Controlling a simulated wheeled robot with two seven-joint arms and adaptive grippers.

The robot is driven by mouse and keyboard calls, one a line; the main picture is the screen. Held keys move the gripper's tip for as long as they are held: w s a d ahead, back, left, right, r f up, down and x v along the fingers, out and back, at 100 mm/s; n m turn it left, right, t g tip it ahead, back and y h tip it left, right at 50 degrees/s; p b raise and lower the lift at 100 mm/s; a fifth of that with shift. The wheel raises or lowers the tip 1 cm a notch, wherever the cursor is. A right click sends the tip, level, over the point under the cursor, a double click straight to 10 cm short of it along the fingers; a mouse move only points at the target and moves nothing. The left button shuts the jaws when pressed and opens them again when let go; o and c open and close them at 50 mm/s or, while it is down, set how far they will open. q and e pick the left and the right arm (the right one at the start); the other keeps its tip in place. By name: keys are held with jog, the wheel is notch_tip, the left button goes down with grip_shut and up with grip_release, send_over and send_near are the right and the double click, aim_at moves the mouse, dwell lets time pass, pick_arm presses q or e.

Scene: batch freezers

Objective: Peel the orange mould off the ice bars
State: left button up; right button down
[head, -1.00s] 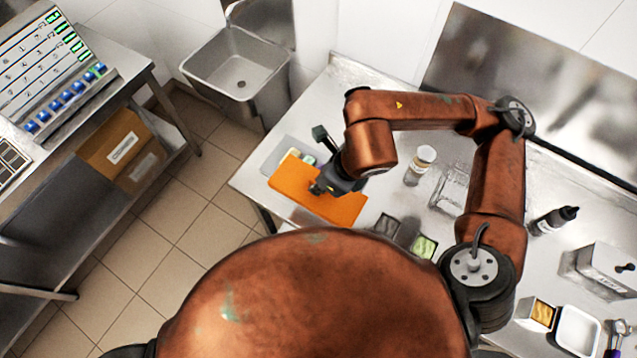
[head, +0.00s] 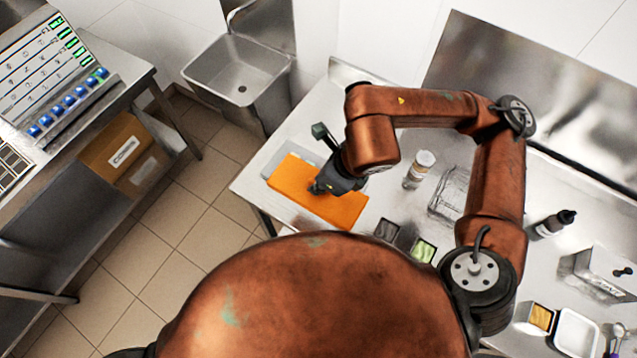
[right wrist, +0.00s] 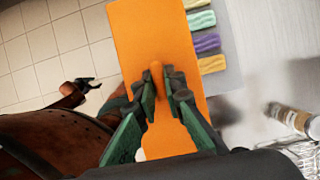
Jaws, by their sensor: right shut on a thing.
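The orange mould (head: 340,208) is a flat sheet at the left end of the steel counter. My right gripper (head: 318,187) is over it. In the right wrist view, that gripper (right wrist: 161,84) is shut on a small raised tab of the mould (right wrist: 150,35). Green (right wrist: 201,20), purple (right wrist: 207,43) and yellow (right wrist: 211,64) ice bars, with a pale one at the top edge, show beside the mould on a grey tray (right wrist: 228,55). The mould hides their left ends. In the head view the bars are hidden. My left gripper (right wrist: 82,84) is small at the left of the wrist view.
A white-capped jar (head: 418,170), a clear container (head: 450,192) and small dark and green-filled tubs (head: 423,250) stand right of the mould. A black bottle (head: 552,222) is farther right. A sink (head: 238,75) is beyond the counter's left end.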

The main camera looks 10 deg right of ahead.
jog(key=shift+r+p, duration=0.8)
jog(key=shift+r, duration=1.35)
jog(key=shift+f, duration=0.15)
